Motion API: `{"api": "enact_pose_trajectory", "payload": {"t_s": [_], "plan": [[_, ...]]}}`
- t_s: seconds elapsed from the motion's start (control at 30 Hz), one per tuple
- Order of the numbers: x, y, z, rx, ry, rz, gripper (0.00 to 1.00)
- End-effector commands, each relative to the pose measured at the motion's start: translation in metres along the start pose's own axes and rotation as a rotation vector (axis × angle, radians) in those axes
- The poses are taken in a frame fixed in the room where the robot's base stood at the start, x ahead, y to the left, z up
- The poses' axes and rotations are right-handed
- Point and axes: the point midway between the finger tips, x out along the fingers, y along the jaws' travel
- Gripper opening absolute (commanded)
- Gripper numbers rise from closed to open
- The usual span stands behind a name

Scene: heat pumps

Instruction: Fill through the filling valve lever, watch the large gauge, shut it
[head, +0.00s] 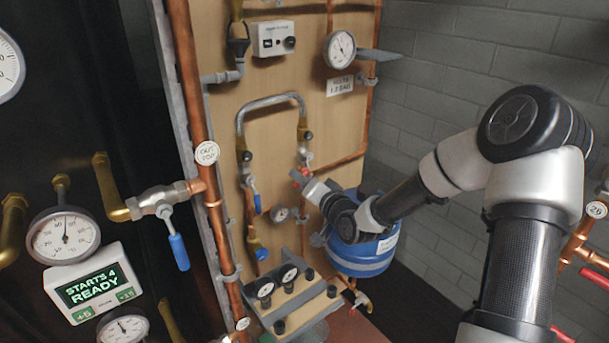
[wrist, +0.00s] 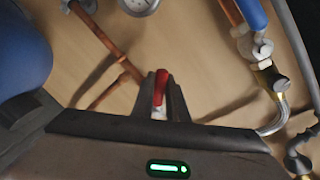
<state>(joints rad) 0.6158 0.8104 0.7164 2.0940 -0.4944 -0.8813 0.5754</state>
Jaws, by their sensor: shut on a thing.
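My gripper (head: 302,180) reaches in from the right to the pipework on the wooden board. In the wrist view the fingers (wrist: 161,92) are closed around a red lever (wrist: 160,82), whose red end shows between them. The valve body under it is mostly hidden by the gripper. The large gauge (head: 340,49) sits high on the board, with a white label (head: 340,85) below it that ends in "BAR". Its needle is too small to read exactly. A filling hose loop (head: 270,102) arches between the two vertical pipe ends.
A blue-handled valve (head: 256,197) is left of my gripper; its handle shows in the wrist view (wrist: 252,14). A small gauge (head: 281,214) sits below. A blue vessel (head: 365,250) stands under my forearm. Copper pipes run nearby. A grey block wall (head: 450,60) is at right.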

Motion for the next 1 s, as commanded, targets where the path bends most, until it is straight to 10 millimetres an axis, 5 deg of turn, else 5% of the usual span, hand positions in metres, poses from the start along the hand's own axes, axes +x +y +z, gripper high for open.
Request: {"api": "enact_pose_trajectory", "payload": {"t_s": [0.5, 1.0], "plan": [[-0.006, -0.030, -0.010, 0.465, -0.092, 0.016, 0.00], [-0.008, -0.041, -0.015, 0.694, -0.140, 0.023, 0.00]]}}
